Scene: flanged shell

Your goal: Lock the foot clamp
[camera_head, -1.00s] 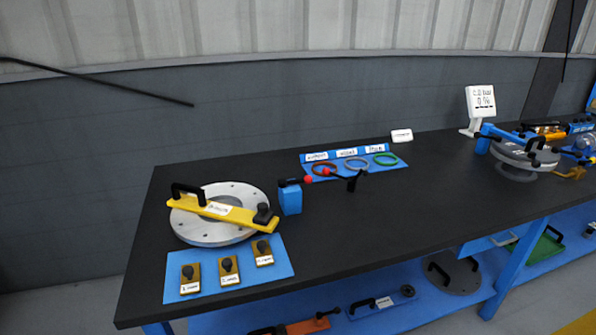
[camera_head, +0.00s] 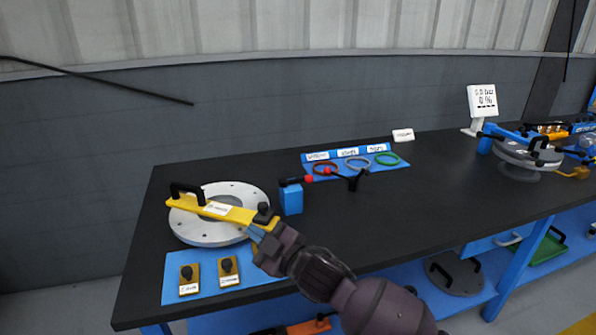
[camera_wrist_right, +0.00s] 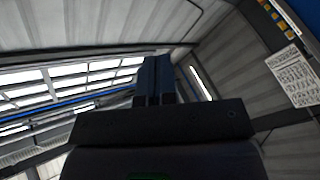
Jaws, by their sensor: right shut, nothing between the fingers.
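No part is labelled as the foot clamp, and I cannot tell for sure which it is. A blue block with a black top and red tip (camera_head: 291,197) stands beside a round metal flange (camera_head: 205,237). A yellow bar with a black handle (camera_head: 230,213) lies across the flange, with a black knob at its right end. My right gripper (camera_head: 258,234) is shut and empty, just in front of that knob; I cannot tell whether it touches. Its closed fingers show in the right wrist view (camera_wrist_right: 154,78). My left gripper is out of view.
A blue mat (camera_head: 210,293) in front holds small yellow blocks with black knobs; my right gripper covers its right part. The dark table (camera_head: 430,195) is clear mid-right.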

